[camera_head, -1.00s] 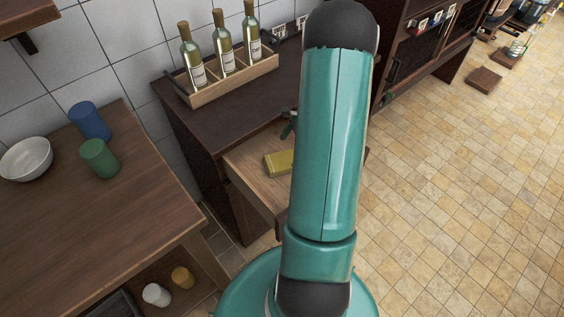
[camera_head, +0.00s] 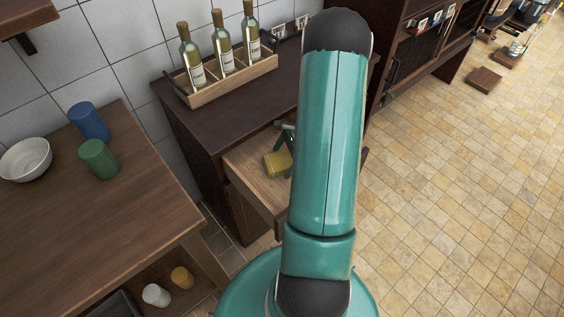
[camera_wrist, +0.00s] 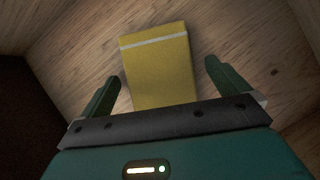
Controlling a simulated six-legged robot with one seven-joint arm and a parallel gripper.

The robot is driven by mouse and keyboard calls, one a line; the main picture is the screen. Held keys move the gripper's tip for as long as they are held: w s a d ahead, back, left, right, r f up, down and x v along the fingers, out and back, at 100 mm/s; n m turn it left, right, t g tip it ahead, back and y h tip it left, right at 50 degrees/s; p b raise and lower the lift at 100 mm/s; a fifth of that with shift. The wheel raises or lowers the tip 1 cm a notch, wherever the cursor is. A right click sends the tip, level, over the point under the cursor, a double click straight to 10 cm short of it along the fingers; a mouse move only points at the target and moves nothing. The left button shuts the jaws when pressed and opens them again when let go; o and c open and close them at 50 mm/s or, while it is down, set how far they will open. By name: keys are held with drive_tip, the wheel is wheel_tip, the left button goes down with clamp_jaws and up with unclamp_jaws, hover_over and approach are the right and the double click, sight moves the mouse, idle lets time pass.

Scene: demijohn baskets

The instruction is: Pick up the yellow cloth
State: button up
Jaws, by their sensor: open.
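The yellow cloth (camera_head: 278,163) is a folded rectangle lying in the open wooden drawer (camera_head: 254,184). In the wrist view the cloth (camera_wrist: 158,62) has a white stripe near its far end and lies flat on the drawer floor. My gripper (camera_wrist: 160,80) is open, with one dark green finger on each side of the cloth's near part and a gap on both sides. The near end of the cloth is hidden behind my gripper's body. In the head view my gripper (camera_head: 284,140) shows partly at the cloth, and my arm hides the drawer's right part.
A bottle carrier (camera_head: 232,76) with three bottles stands on the dark cabinet (camera_head: 188,112) above the drawer. A wooden table (camera_head: 98,222) at left holds a white bowl (camera_head: 25,160), a blue cup (camera_head: 90,121) and a green cup (camera_head: 98,158).

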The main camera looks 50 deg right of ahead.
sight(287, 168)
idle(0.3)
drive_tip(key=c, duration=1.1)
drive_tip(key=shift+r, duration=0.6)
drive_tip(key=shift+s+r, duration=0.25)
drive_tip(key=s, duration=0.1)
drive_tip(key=s+r, duration=0.1)
drive_tip(key=s, duration=0.1)
drive_tip(key=shift+s+a, duration=0.15)
drive_tip(key=shift+s, duration=0.1)
wheel_tip(287, 168, up, 13)
drive_tip(key=shift+f, duration=0.15)
